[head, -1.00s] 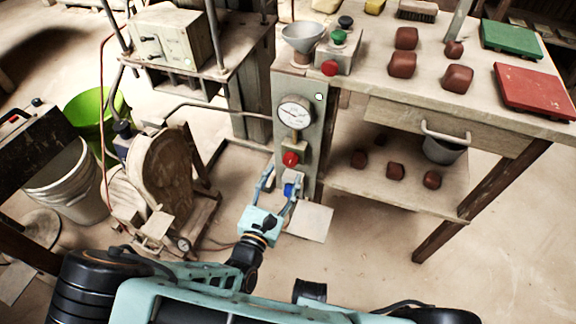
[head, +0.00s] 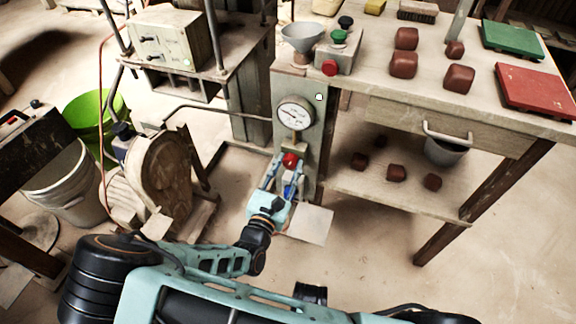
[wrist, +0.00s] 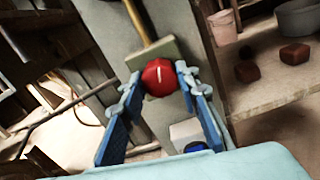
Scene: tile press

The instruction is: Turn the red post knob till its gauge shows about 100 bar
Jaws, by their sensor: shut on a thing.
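The red post knob (head: 290,160) sits on the grey post below the round white gauge (head: 295,114). In the wrist view the red knob (wrist: 160,78) shows a short white mark on its face. My gripper (head: 281,172) is at the knob, with its fingers on either side of it. In the wrist view my gripper (wrist: 158,84) is shut on the knob, its fingertips against both sides. The gauge has a thin needle, but its figures are too small to read. The gauge is not in the wrist view.
A blue knob (head: 289,191) on a pale block sits just below the red one, close to my fingers. The workbench (head: 365,75) with its lower shelf (head: 400,190) stands to the right. A wooden wheel-like machine (head: 165,175) stands to the left.

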